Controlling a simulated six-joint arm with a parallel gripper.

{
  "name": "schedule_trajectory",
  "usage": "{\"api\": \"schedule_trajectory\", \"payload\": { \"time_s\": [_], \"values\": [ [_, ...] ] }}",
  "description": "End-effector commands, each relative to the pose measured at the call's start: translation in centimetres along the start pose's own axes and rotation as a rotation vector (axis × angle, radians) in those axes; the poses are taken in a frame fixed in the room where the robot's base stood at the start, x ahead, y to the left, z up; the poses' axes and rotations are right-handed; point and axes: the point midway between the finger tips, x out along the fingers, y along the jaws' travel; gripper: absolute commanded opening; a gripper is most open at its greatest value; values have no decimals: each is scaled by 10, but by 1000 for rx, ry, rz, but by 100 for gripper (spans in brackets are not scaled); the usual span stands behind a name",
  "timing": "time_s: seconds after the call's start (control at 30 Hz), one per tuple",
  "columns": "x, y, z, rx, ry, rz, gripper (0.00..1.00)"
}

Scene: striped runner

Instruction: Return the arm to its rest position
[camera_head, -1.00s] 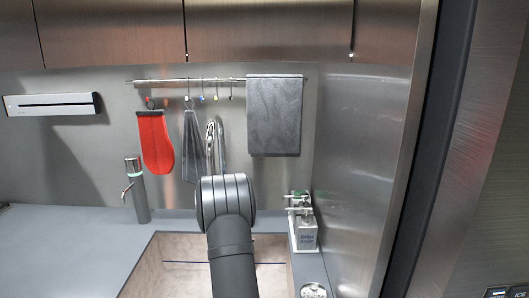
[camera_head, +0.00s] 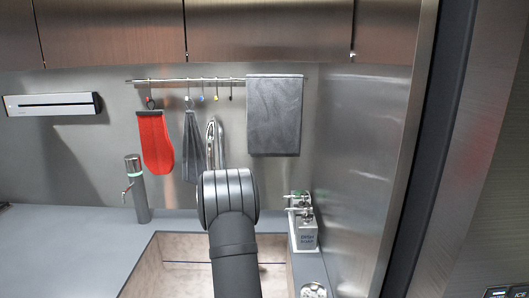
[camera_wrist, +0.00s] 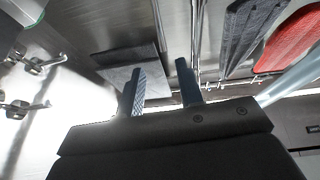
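My arm (camera_head: 232,240) rises from the bottom of the head view in front of the sink, and its dark rounded joint hides what is behind it. My gripper is hidden in the head view. In the wrist view my gripper (camera_wrist: 163,88) shows two fingers standing well apart with nothing between them. It is open and empty. The grey towel (camera_wrist: 130,65) shows behind the left finger in that view.
A rail (camera_head: 140,81) on the back wall holds a red mitt (camera_head: 155,142), a grey cloth (camera_head: 192,145) and a grey towel (camera_head: 275,115). The left counter (camera_head: 60,245) is clear.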

Motion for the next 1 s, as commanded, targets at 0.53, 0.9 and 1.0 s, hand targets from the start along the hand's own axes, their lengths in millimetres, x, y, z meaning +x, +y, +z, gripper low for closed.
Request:
{"api": "schedule_trajectory", "payload": {
  "time_s": [0.53, 0.9, 1.0],
  "values": [
    [-7, 13, 4, -4, 12, -93, 33],
    [-6, 13, 4, -4, 11, -93, 81],
    [-5, 10, 4, -6, 0, -99, 100]
  ]
}}
